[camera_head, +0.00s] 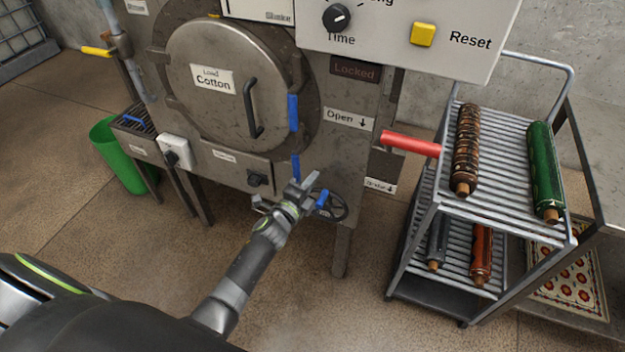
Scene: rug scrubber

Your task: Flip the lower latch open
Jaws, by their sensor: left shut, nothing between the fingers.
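The machine's round grey door (215,95) carries a label reading "Load Cotton" and a dark curved handle (252,108). An upright blue latch (293,112) sits at the door's right edge. A smaller blue piece (296,166) shows below it, just above my gripper; it may be the lower latch, its lower end partly hidden. My left gripper (311,182) is shut and empty, just right of and below that piece; I cannot tell whether they touch. Another blue piece (321,199) shows beside the gripper, near a dark handwheel (332,206). My right gripper is out of view.
A red lever (410,143) sticks out to the right, near a metal rack (437,190) holding rolled rugs. A control panel (400,30) overhangs at the top. A green bin (122,155) stands at left. Open floor lies in front of the machine.

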